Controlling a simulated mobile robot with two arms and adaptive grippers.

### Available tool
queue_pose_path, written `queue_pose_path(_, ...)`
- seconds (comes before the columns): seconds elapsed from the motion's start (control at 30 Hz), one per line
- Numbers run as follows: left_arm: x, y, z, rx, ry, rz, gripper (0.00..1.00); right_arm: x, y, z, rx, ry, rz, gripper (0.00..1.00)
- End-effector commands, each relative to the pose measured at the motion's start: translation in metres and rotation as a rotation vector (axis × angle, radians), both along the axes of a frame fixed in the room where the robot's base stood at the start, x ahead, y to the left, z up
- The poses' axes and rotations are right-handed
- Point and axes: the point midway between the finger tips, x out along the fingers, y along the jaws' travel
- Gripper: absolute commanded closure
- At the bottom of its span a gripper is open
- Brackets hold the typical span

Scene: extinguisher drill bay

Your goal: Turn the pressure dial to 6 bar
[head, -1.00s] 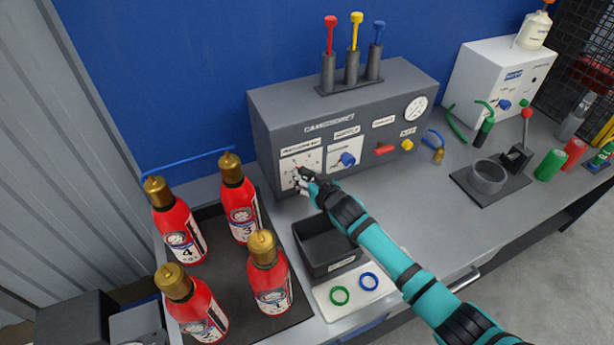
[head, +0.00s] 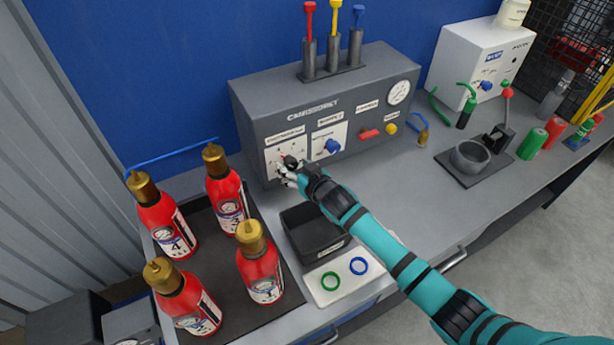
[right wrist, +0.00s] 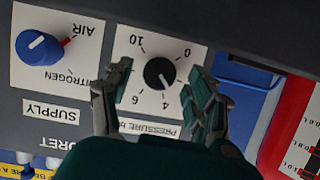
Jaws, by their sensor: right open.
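The pressure dial, a black round knob with a white pointer line (right wrist: 160,73), sits on a white plate with numbers on the grey console (head: 350,83). In the right wrist view the plate appears upside down, and the pointer points at about 4. The 10, 0, 4 and 6 are readable; the fingers cover other parts of the scale. My right gripper (right wrist: 157,88) is open, with one finger on each side of the knob and gaps between. In the head view my right gripper (head: 285,173) is in front of the dial plate (head: 272,155). My left gripper is not in view.
A blue supply knob (head: 332,146) is close beside the dial plate. Red extinguishers (head: 226,195) stand on a dark tray at left. A black bin (head: 314,238) is below my right arm. The bench right of the console holds a clamp stand (head: 470,157).

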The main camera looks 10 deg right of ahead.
Motion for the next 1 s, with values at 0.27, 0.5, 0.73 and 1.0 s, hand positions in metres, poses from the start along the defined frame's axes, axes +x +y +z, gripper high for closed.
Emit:
queue_pose_path(0.27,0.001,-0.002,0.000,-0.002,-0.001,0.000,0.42,-0.048,-0.022,0.020,-0.001,0.001,0.000,0.42)
queue_pose_path(0.5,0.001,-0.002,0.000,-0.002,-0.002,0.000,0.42,-0.079,-0.035,0.035,-0.001,0.001,-0.001,0.42)
queue_pose_path(0.73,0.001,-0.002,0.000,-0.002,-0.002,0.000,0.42,-0.087,-0.039,0.039,-0.001,0.001,-0.001,0.42)
queue_pose_path(1.0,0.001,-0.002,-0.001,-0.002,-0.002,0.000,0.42,-0.086,-0.039,0.038,-0.003,0.000,-0.001,0.42)
